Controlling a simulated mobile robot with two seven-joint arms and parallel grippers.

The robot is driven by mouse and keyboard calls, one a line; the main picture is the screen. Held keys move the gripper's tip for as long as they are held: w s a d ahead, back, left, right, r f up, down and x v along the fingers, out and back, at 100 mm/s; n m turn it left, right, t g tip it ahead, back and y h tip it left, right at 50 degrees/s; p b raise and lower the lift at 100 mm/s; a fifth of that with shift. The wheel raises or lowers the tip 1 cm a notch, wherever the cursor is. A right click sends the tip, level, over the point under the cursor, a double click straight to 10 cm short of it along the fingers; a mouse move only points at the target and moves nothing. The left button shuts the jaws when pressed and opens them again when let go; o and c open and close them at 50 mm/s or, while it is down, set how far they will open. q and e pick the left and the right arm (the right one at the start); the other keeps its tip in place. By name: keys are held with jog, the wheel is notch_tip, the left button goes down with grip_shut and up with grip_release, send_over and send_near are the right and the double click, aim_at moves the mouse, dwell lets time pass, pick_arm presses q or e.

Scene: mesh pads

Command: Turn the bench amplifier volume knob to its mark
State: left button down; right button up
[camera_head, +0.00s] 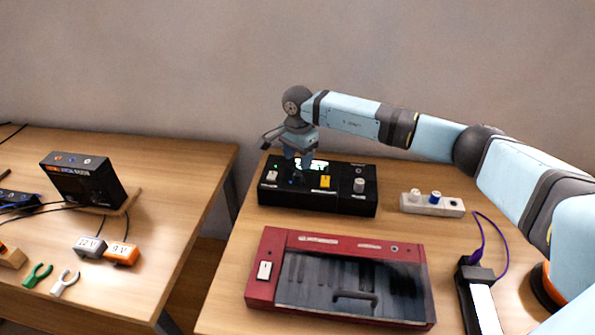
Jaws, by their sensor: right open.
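A long black box (335,203) with controls on its top stands at the back of the right table; it looks like the bench amplifier, though I cannot read its label. It has a white switch (271,176), a yellow part (325,181) and a grey upright knob (359,185). I cannot make out a mark by the knob. My right gripper (301,164) is open and points down over the box's left half, left of the grey knob. Its fingertips are small and dark against the box, and it partly hides a lit display. My left gripper is not in view.
A red case (266,293) with a clear window and handle lies in front of the black box. A white strip with knobs (432,206) is to the right. A black device with a purple cable (497,268) is at front right. A gap separates the left table (165,190).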

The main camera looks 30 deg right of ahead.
aim_at(298, 173)
jog(key=shift+f, duration=2.8)
jog(key=c, duration=0.9)
